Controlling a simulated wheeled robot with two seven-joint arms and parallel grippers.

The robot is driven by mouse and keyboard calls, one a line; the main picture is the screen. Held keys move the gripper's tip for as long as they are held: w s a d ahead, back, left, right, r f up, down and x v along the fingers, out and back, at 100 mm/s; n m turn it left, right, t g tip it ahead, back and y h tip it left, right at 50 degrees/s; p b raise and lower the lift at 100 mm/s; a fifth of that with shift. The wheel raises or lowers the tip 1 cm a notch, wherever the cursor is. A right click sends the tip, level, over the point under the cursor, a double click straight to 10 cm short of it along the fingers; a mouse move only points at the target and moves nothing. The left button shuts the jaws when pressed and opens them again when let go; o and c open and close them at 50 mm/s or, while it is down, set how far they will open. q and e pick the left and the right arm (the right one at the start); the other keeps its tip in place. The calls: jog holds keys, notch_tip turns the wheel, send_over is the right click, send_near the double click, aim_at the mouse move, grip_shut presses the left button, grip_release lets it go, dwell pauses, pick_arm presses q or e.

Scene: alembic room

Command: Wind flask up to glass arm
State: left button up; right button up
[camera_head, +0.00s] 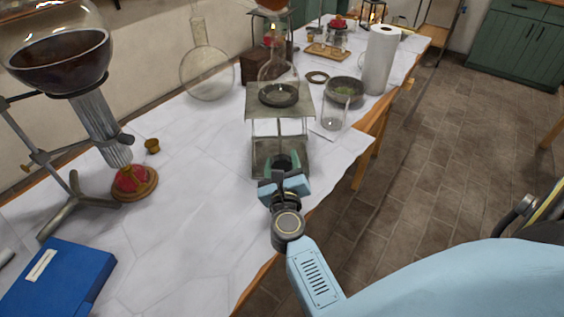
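A clear glass flask (278,72) with dark contents stands upright on the square top plate (262,106) of a metal jack stand. The jack's lower part (262,150) rests on the white table near its front edge. My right gripper (283,172) is at the near side of the jack's lower part, by a dark round part that may be its knob. The fingers partly hide it, and I cannot tell whether they grip it. I cannot clearly make out a glass arm above the flask. My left gripper is not in view.
A large glass vessel (55,62) with dark liquid stands on a tripod at left, near a red burner (132,180) and blue book (58,278). A beaker (332,117), stone bowl (344,90) and paper roll (380,60) stand right of the jack. A round flask (207,75) stands behind.

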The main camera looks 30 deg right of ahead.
aim_at(282, 168)
jog(key=o, duration=0.4)
jog(key=shift+c, duration=0.2)
jog(key=v, duration=0.7)
jog(key=shift+s+a+r+b, duration=0.1)
jog(key=shift+s+a+b, duration=0.05)
jog(key=shift+s+b, duration=0.15)
jog(key=shift+w, duration=0.1)
